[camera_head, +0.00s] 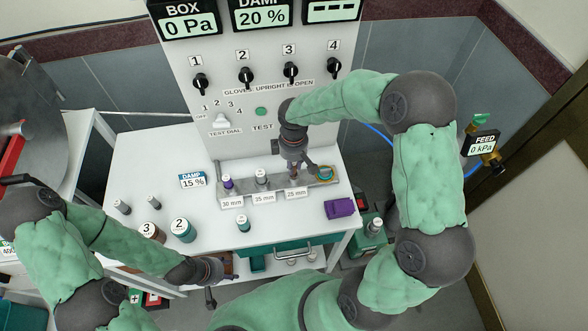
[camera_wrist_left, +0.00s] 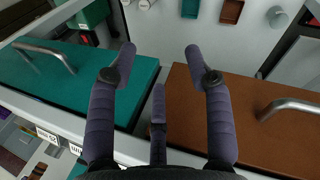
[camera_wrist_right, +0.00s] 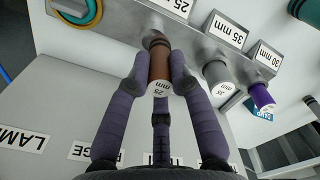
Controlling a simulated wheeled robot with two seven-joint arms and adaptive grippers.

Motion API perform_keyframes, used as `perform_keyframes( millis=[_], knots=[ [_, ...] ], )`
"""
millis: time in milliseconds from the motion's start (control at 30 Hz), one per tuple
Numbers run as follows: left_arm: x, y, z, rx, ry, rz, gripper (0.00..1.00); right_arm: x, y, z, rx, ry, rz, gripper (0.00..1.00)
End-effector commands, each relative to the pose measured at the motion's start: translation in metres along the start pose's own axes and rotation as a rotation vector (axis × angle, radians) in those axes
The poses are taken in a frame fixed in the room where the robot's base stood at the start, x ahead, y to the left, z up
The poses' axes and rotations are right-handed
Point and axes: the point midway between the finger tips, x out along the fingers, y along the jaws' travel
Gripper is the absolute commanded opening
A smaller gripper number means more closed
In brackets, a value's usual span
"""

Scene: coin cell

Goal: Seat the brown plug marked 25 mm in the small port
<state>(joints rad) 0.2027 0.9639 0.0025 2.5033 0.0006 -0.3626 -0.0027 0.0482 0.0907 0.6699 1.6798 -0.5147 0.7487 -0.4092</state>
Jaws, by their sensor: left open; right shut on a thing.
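The brown plug (camera_wrist_right: 159,66), its end marked 25 mm, is between the fingers of my right gripper (camera_wrist_right: 160,72) in the right wrist view. That gripper is shut on it. The plug's far end meets a dark ring at the grey rack (camera_wrist_right: 125,14), by the label 25; whether it touches or sits in a hole I cannot tell. In the head view my right gripper (camera_head: 296,170) is over the rack's 25 mm place and hides most of the plug. My left gripper (camera_wrist_left: 160,55) is open and empty above the drawers. I cannot make out which opening is the small port.
A purple plug (camera_wrist_right: 262,97) and a grey plug (camera_wrist_right: 216,74) stand in the rack's 30 mm and 35 mm places. A teal and orange ring (camera_head: 324,173) is at its right end. A purple block (camera_head: 340,208) and several bottles stand on the white bench (camera_head: 285,225).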

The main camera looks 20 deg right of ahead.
Motion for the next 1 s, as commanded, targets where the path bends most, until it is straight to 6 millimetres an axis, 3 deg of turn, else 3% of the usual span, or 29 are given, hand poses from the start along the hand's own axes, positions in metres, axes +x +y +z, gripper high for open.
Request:
perform_keyframes(
  millis=[267, 500, 933, 967, 1000],
  knots=[
    [0.003, -0.001, 0.000, 0.000, 0.000, 0.000, 0.51, 0.015, 0.012, -0.002, 0.000, -0.001, -0.001, 0.00],
    [0.011, -0.004, -0.001, 0.000, 0.000, 0.000, 0.51, 0.047, 0.015, -0.003, -0.001, -0.002, -0.001, 0.00],
    [0.014, -0.005, -0.001, 0.000, 0.000, 0.000, 0.51, 0.052, 0.015, -0.003, 0.000, 0.000, 0.000, 0.00],
    [0.013, -0.005, -0.001, 0.000, 0.000, 0.000, 0.51, 0.051, 0.015, -0.003, 0.000, 0.000, 0.000, 0.30],
    [0.013, -0.004, -0.001, 0.000, 0.000, 0.000, 0.51, 0.051, 0.015, -0.003, 0.000, 0.000, 0.000, 0.42]
  ],
)
